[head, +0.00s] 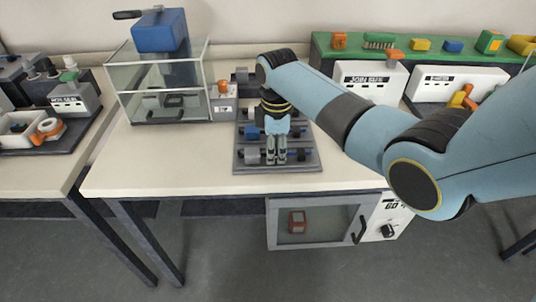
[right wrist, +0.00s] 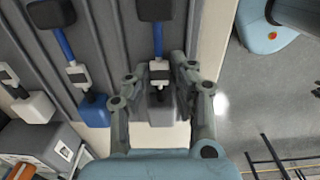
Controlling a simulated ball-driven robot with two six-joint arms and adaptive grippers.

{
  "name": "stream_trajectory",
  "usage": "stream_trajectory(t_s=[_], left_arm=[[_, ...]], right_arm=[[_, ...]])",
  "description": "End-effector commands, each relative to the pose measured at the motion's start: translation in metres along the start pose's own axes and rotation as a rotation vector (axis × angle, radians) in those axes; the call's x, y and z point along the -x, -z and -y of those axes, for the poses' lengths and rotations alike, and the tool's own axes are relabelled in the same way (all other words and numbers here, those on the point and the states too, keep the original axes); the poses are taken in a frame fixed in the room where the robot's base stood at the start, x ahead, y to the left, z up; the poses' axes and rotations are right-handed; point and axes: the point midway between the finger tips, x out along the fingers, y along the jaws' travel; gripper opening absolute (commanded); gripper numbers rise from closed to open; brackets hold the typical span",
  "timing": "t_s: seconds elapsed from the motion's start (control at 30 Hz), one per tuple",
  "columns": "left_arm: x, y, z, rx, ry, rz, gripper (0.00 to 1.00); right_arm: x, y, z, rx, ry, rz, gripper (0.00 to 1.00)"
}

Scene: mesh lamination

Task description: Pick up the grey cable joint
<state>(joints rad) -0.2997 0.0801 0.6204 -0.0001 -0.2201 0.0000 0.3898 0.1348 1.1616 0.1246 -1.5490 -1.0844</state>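In the right wrist view several cables lie in a row on a dark grey ribbed tray. The grey cable joint (right wrist: 161,112) is the one at the row's right end, with a blue cable and a white, dark-marked piece above it. My right gripper (right wrist: 160,74) is open, with one finger on each side of this joint. I see gaps between fingers and joint. In the head view my right gripper (head: 277,160) points down over the front of the tray (head: 297,169) and hides part of it. My left gripper is not in view.
In the right wrist view a blue joint (right wrist: 95,112) and a white joint (right wrist: 35,107) lie left of the grey one. In the head view a clear box (head: 155,100) with a blue top stands left of the tray. Bare white table (head: 180,165) lies at the front left.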

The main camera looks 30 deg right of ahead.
Motion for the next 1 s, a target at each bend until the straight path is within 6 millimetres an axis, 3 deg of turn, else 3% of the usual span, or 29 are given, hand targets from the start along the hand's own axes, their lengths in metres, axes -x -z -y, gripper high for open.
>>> stream_trajectory(t_s=[0.03, 0.13, 0.63, 0.77, 0.93, 1.0], left_arm=[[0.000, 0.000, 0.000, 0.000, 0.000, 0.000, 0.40], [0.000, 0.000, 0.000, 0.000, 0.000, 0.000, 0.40], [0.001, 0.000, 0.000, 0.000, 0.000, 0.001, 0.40], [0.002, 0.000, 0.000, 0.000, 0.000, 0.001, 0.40], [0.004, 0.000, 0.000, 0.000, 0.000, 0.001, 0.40], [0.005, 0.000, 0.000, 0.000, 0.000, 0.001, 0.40]], right_arm=[[0.000, 0.000, 0.000, 0.000, 0.000, 0.000, 0.13], [0.000, 0.000, 0.000, 0.000, 0.000, 0.000, 0.00], [0.004, 0.000, -0.001, 0.000, -0.002, -0.001, 0.00], [0.015, 0.000, -0.001, 0.000, -0.003, -0.001, 0.00], [0.046, -0.001, -0.002, -0.001, -0.005, -0.002, 0.00], [0.052, -0.021, -0.003, -0.003, -0.004, 0.004, 0.00]])
